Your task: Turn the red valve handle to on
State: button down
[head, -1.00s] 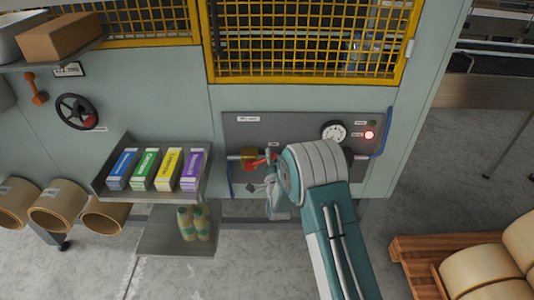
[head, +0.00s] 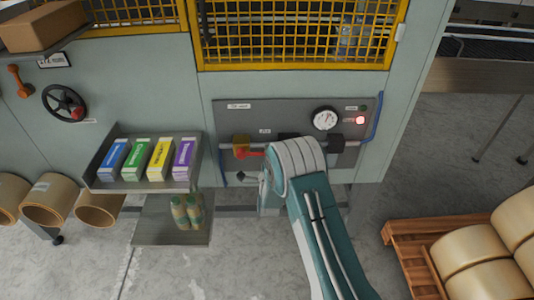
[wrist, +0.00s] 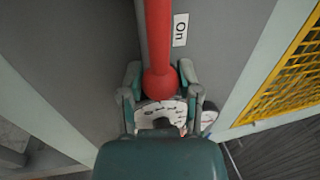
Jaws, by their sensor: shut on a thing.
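The red valve handle (head: 250,154) extends to the right from the brass valve body (head: 241,142) on the grey panel (head: 228,113). Its far part is hidden behind my arm in the head view. In the wrist view the red handle (wrist: 158,45) runs along the grey pipe and ends in a round knob. My gripper (wrist: 160,78) is shut on the handle near that knob, one finger on each side. A white "On" label (wrist: 181,30) sits beside the handle.
A gauge (head: 325,118) and a lit red lamp (head: 360,120) are at the panel's right. A blue tube (head: 378,118) edges the panel. A shelf of cartons (head: 200,160) juts out left of the valve. A yellow mesh guard (head: 300,67) is above.

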jog(key=shift+s+f, duration=0.1)
jog(key=shift+f, duration=0.25)
jog(key=shift+c, duration=1.5)
grip_release()
jog(key=shift+r, duration=0.1)
jog(key=s+f, duration=0.2)
jog(key=s, duration=0.9)
jog(key=shift+s+a+f, duration=0.25)
jog(key=shift+s, duration=0.05)
jog(key=shift+r, duration=0.1)
